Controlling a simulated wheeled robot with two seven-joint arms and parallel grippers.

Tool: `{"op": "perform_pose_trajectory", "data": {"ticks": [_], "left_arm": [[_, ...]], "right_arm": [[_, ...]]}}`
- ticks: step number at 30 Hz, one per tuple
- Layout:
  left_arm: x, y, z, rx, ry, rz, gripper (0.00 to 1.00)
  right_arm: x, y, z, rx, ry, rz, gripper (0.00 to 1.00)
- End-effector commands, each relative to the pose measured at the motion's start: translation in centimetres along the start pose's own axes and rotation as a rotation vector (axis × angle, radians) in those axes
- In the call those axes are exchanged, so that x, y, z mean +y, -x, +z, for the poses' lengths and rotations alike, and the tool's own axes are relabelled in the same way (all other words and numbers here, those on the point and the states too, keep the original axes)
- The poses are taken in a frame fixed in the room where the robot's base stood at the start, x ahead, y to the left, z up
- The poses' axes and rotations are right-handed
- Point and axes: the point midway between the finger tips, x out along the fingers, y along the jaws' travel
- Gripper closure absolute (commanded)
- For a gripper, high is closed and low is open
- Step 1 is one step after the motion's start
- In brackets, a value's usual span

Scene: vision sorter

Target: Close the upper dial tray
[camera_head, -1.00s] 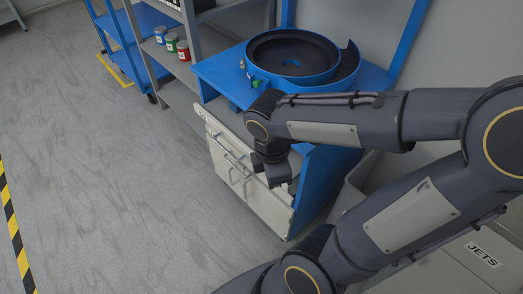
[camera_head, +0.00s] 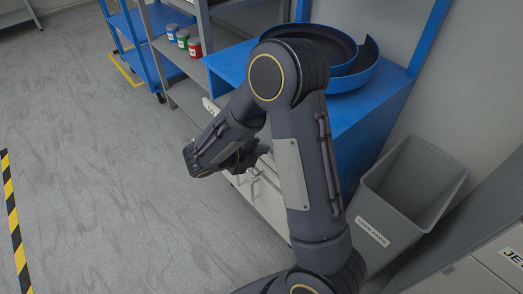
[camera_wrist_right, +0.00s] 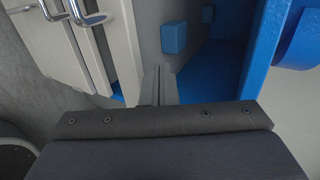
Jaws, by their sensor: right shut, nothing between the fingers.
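The tray fronts, white panels with metal bar handles, are on the blue cabinet, mostly hidden behind my right arm in the head view. A white label (camera_head: 211,106) shows at their upper left end. In the right wrist view two white fronts (camera_wrist_right: 118,45) stand side by side at the upper left, with bar handles (camera_wrist_right: 90,14). I cannot tell how far the upper tray stands out. My right gripper (camera_wrist_right: 158,82) is shut and empty, its fingertips close beside the edge of the nearer front; contact is unclear. My left gripper is out of view.
A blue bowl feeder (camera_head: 357,73) stands on the blue cabinet (camera_head: 362,128). A grey bin (camera_head: 425,185) is to its right. A grey shelf with several small cans (camera_head: 183,40) is at the back left. The floor (camera_head: 95,190) at left is clear.

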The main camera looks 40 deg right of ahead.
Motion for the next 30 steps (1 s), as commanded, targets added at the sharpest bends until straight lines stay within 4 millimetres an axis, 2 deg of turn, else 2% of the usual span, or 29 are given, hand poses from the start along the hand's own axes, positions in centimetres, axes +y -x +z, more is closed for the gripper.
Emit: {"op": "perform_pose_trajectory", "data": {"ticks": [1, 6, 9, 12, 19, 30], "left_arm": [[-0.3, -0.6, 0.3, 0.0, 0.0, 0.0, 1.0], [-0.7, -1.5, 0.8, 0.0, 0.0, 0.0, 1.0], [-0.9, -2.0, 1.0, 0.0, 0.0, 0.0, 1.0], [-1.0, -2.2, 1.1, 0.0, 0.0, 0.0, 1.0], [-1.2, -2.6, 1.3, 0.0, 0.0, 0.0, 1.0], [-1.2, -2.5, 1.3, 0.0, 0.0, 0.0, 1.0]], "right_arm": [[0.3, -1.4, -0.1, 0.006, -0.002, -0.001, 1.0], [0.3, -5.2, -0.2, 0.006, -0.003, 0.001, 1.0], [0.3, -7.1, -0.2, 0.006, -0.004, 0.001, 1.0], [-0.7, -8.4, -0.1, 0.004, -0.007, 0.002, 1.0], [-1.8, -10.0, -0.1, 0.001, -0.004, 0.002, 1.0], [-2.0, -10.2, -0.1, 0.001, -0.003, 0.002, 1.0]]}}
